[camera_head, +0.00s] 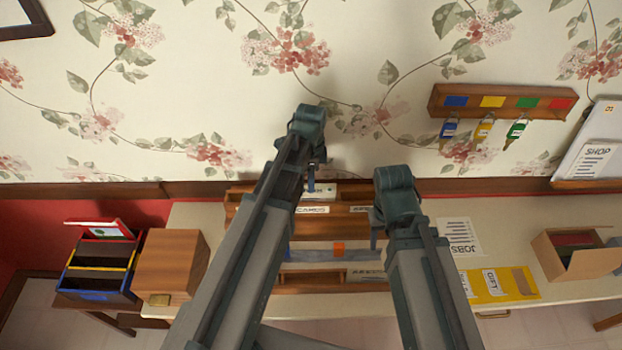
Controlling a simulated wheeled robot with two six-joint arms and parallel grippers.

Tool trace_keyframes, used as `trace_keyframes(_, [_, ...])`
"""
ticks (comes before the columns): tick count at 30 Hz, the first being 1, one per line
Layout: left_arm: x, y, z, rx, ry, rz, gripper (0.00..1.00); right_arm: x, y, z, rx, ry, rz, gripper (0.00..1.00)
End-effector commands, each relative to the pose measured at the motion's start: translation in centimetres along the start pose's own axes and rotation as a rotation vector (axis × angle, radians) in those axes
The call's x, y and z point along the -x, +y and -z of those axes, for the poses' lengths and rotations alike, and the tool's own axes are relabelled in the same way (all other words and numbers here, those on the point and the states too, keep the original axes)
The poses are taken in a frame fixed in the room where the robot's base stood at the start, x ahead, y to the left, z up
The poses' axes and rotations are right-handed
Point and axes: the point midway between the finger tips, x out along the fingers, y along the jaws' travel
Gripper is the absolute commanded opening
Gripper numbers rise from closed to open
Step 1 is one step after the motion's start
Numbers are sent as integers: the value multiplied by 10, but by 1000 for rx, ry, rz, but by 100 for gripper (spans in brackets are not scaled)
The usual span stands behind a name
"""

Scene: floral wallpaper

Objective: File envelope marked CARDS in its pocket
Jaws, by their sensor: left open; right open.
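A wooden rack with tiers of pockets (235,210) stands against the wall, partly covered by my arms. A white label (312,210) on it seems to read CARDS. A pale blue-grey strip with an orange square (338,249) lies across the rack's middle; I cannot tell whether it is an envelope. No envelope marked CARDS is clearly readable. My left gripper (312,186) is open, above the rack's back edge by a white label. My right gripper (374,241) is open, by the rack's right side. Contact with the rack cannot be told.
A wooden box (172,262) and a dark sorter with coloured edges (97,272) stand at left. A JOBS sheet (459,237), a yellow folder (503,285) and an open cardboard box (585,254) lie right. Keys hang from a wall rack (500,101).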

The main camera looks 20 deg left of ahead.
Motion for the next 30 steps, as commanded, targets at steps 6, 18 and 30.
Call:
trace_keyframes(6, [42, 0, 0, 0, 0, 0, 45, 42, 4, -2, -8, 0, 2, 50])
trace_keyframes(18, [94, 0, 0, 0, 0, 0, 45, 93, 8, -6, -10, -1, 3, 50])
trace_keyframes(30, [96, 0, 0, 0, 0, 0, 45, 95, 9, -6, -10, -2, 3, 50])
